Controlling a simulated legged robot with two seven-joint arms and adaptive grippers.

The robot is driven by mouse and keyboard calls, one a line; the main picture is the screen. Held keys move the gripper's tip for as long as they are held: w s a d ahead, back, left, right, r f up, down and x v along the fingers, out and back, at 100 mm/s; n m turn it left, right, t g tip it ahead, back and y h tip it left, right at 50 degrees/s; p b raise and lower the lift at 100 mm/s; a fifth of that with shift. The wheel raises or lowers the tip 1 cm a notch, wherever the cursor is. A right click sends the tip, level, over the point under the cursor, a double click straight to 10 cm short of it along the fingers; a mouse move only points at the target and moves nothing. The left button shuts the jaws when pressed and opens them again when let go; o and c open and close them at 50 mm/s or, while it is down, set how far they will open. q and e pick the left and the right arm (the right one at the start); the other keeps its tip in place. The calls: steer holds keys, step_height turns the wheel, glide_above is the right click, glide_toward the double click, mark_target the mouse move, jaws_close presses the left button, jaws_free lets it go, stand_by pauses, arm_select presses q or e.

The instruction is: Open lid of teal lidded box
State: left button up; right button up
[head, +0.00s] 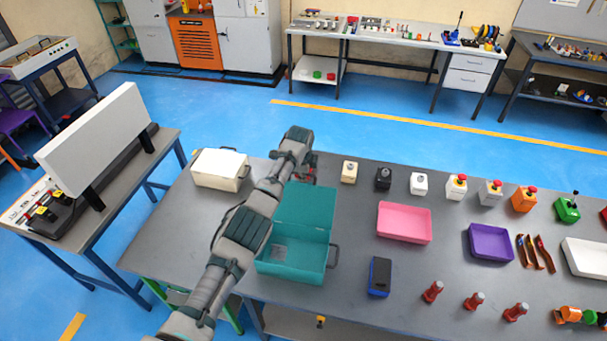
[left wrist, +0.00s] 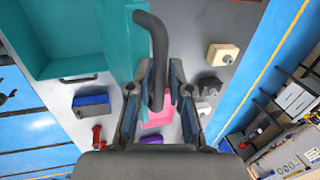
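The teal lidded box (head: 290,262) stands on the long grey table. Its lid (head: 305,206) is raised, about upright, and the inside of the box shows. In the left wrist view the open box (left wrist: 60,35) is at the upper left. My left gripper (head: 300,163) is at the far side of the raised lid, its fingers partly hidden in the head view. In the left wrist view my left gripper (left wrist: 158,80) has its fingers close on both sides of a dark curved handle (left wrist: 152,40) by the lid, and looks shut on it. My right gripper is not in view.
A cream box (head: 220,170) stands left of my left arm. A blue-black block (head: 379,277), a pink tray (head: 404,223) and a purple tray (head: 490,243) lie to the right. Several small switches and red parts stand farther right. Bare tabletop lies between them.

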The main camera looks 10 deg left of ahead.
mark_target(303, 195)
arm_select(q)
steer(key=shift+o, duration=0.4)
steer(key=shift+w+d, duration=0.1)
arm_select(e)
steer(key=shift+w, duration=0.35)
arm_select(q)
steer(key=shift+r, duration=0.1)
steer(key=v, duration=1.1)
steer(key=shift+r, duration=0.3)
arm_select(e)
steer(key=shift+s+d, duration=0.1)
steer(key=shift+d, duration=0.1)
